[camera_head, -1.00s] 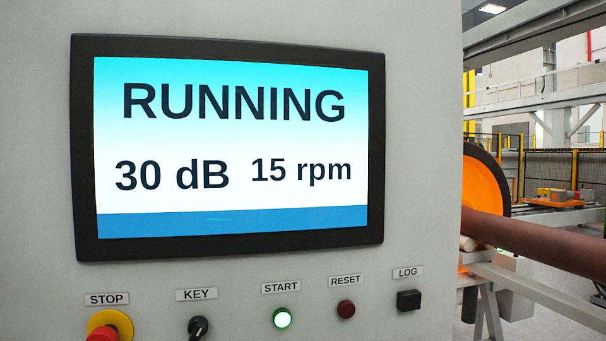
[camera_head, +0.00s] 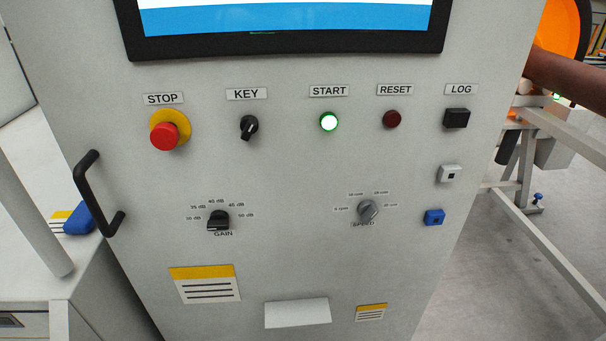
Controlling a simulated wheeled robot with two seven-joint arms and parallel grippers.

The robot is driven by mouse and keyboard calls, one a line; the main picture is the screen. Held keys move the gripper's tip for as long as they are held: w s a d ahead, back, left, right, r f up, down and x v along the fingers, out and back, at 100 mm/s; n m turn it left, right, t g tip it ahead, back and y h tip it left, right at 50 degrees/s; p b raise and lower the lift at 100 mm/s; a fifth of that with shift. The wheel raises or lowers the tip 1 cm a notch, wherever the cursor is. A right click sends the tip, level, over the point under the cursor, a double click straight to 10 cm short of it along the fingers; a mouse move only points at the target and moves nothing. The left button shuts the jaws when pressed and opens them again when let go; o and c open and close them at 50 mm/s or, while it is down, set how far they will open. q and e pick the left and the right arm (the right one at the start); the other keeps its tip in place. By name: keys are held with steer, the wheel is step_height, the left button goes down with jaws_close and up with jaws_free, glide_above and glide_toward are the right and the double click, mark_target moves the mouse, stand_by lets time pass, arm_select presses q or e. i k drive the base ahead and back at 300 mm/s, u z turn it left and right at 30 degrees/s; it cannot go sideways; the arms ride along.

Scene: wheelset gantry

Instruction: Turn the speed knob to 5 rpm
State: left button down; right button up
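The speed knob (camera_head: 368,210) is a small grey knob on the lower right of the cabinet front, above its SPEED label. Small rpm marks curve around its top, with 5 rpm seemingly at the left; they are hard to read. Its pointer seems to tilt up to the right, but the exact mark is not clear. The screen (camera_head: 290,48) is cut off at the top, so its text is hidden now. Neither gripper is in view.
A black gain knob (camera_head: 218,220) sits left of the speed knob. Above are the red stop button (camera_head: 166,135), key switch (camera_head: 248,127), lit green start button (camera_head: 329,121), reset button (camera_head: 391,119) and log button (camera_head: 456,118). A black handle (camera_head: 92,195) sticks out at left.

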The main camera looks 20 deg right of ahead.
mark_target(367, 210)
steer(key=z, duration=1.05)
steer(key=k, duration=0.6)
steer(key=u, duration=1.05)
